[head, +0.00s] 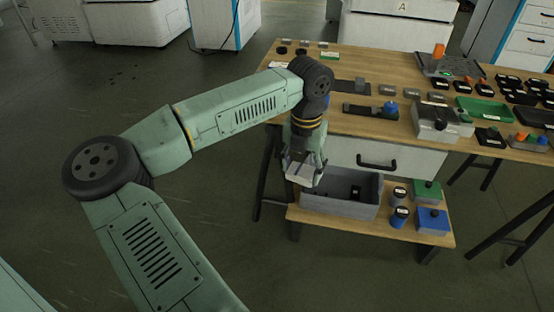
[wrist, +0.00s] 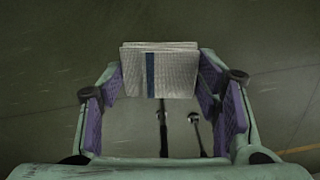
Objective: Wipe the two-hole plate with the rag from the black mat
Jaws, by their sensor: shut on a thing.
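My gripper (head: 305,160) is shut on the rag (wrist: 160,72), a folded pale cloth with a dark blue stripe, held between the purple-padded fingers in the wrist view. In the head view the rag (head: 301,174) shows as a pale patch at the fingertips, in front of the workbench's left part and above or beside the grey bin. Dark mats lie on the bench: one (head: 358,108) bears a blue-topped item, another (head: 343,86) a small grey block. I cannot tell which is the rag's mat. I cannot make out the two-hole plate for certain among the small grey parts.
The wooden workbench (head: 338,62) carries many small parts, a green tray (head: 482,110) and a grey box (head: 437,124). Below are a drawer (head: 345,160), an open grey bin (head: 345,204) and a low shelf (head: 410,240) with blue and green blocks. The floor at left is clear.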

